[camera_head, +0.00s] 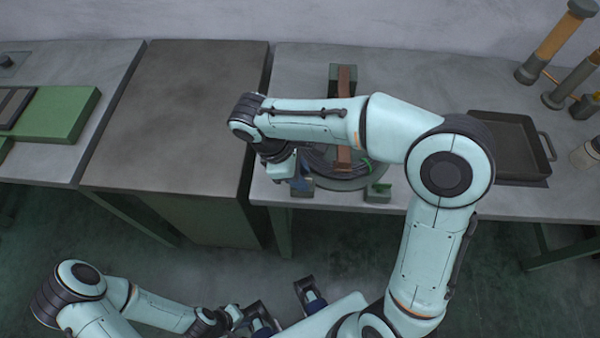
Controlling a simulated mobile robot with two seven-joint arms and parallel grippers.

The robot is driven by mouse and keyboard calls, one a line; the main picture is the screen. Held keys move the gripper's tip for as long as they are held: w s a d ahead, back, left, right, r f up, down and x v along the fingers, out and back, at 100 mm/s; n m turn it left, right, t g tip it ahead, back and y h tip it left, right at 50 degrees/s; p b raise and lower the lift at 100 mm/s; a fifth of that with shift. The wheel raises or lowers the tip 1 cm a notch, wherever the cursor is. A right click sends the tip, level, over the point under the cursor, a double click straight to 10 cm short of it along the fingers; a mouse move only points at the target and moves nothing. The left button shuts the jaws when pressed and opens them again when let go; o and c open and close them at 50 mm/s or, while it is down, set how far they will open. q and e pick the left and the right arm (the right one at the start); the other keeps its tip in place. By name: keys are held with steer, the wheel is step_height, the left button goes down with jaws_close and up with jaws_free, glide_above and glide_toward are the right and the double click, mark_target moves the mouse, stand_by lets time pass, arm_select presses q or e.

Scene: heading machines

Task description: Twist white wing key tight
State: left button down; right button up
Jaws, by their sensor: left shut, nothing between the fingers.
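No white wing key can be made out in the head view. A low fixture with a dark round base (352,184) and an upright brown bar (345,157) stands on the grey bench, partly hidden behind my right arm. My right gripper (299,184) points down at the left front side of this fixture. Its fingers are small and partly covered, so their opening and any contact are unclear. My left gripper (284,306) is low at the bottom edge, in front of and well apart from the bench, shut and empty.
A dark tray (510,147) and brown-and-grey cylindrical parts (556,42) are at the right of the bench. A bare brown-grey cabinet top (190,110) and a green plate (58,112) are at left.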

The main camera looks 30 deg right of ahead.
jaws_close()
